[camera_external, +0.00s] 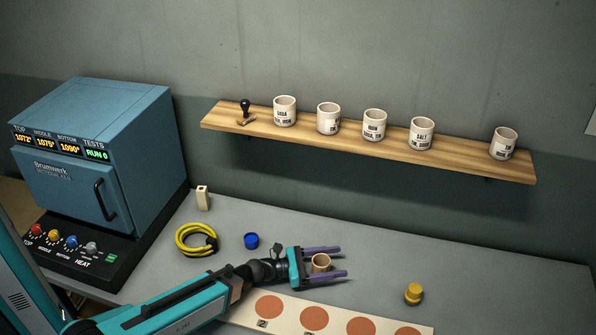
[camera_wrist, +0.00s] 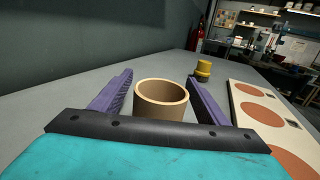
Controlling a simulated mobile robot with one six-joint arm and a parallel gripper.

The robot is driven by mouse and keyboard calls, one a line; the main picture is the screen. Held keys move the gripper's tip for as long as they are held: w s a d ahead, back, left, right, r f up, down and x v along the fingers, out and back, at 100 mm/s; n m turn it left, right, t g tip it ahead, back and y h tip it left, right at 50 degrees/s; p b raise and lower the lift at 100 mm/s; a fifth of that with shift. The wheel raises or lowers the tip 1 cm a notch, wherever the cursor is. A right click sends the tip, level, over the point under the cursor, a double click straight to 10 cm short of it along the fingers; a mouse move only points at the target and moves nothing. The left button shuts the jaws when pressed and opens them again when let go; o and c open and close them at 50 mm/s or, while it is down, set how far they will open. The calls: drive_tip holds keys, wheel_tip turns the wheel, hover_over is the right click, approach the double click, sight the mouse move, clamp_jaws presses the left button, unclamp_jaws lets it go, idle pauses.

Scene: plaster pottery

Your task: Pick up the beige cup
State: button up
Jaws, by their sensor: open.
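The beige cup (camera_external: 321,263) stands upright on the grey table, near the board with discs. My gripper (camera_external: 341,262) is open, with its two purple fingers on either side of the cup. In the wrist view the beige cup (camera_wrist: 161,101) sits between the fingers of my gripper (camera_wrist: 162,88), close to the dark palm bar. A gap shows between the cup and the right finger; the left finger is close beside it, and I cannot tell if it touches. The cup's lower part is hidden by the palm bar in the wrist view.
A board with orange discs (camera_external: 320,301) lies at the front. A yellow knobbed object (camera_external: 413,293) stands to the right, a blue cap (camera_external: 251,240) and yellow coil (camera_external: 184,238) to the left. A shelf (camera_external: 460,157) with white cups hangs behind. A blue kiln (camera_external: 150,130) stands left.

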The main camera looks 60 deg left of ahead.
drive_tip(key=c, duration=1.2)
drive_tip(key=shift+r, duration=0.15)
drive_tip(key=shift+r+b, duration=0.65)
drive_tip(key=shift+r, duration=4.25)
